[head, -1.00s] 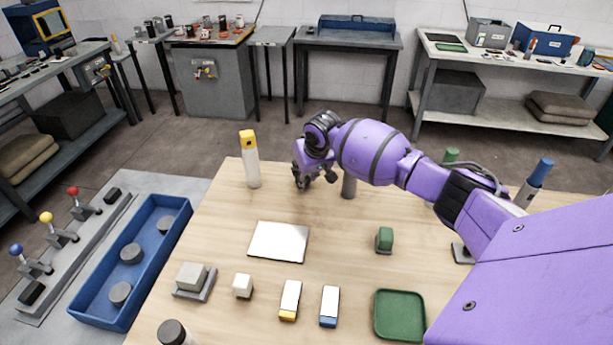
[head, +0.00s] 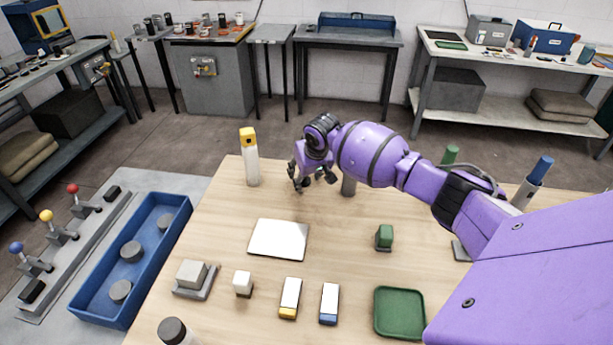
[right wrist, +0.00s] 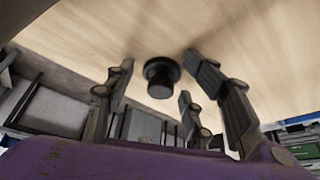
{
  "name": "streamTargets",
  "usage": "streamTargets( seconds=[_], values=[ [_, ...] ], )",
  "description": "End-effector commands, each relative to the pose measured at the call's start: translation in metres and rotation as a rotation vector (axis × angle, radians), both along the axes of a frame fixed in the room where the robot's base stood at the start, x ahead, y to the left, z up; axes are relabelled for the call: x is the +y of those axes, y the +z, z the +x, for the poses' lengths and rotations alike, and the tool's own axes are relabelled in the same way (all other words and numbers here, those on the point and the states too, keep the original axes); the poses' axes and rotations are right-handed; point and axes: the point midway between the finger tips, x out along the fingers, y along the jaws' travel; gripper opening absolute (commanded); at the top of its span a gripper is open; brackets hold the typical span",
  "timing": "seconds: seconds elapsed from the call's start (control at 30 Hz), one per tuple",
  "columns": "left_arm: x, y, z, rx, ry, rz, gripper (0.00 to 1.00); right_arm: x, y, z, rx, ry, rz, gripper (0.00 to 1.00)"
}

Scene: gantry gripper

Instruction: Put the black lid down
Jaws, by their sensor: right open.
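The black lid (right wrist: 161,77) shows in the right wrist view, a round flange with a knob, resting on the wooden table top. It lies between and beyond the spread fingers, which do not touch it. My right gripper (head: 313,181) is open and low over the back of the table. My left gripper is not in view.
A yellow-capped white bottle (head: 249,158) stands left of the gripper, and a grey cylinder (head: 348,185) close on its right. A white plate (head: 279,239) lies in front. A green tray (head: 399,314) and several small blocks are nearer the front edge.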

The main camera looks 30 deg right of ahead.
Motion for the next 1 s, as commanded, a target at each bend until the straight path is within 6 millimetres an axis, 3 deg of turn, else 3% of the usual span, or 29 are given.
streamTargets(
  seconds=[0.17, 0.5, 0.7, 1.0],
  values=[
    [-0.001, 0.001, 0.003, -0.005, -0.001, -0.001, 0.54, 0.000, 0.009, -0.001, 0.002, 0.001, -0.001, 0.49],
    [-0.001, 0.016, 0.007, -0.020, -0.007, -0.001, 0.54, 0.002, 0.081, -0.026, -0.008, 0.001, 0.000, 0.49],
    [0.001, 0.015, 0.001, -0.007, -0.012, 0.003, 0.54, 0.003, 0.111, -0.040, -0.004, 0.000, 0.000, 0.49],
    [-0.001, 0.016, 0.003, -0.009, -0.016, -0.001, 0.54, 0.004, 0.123, -0.047, 0.001, 0.000, 0.000, 0.49]
  ],
)
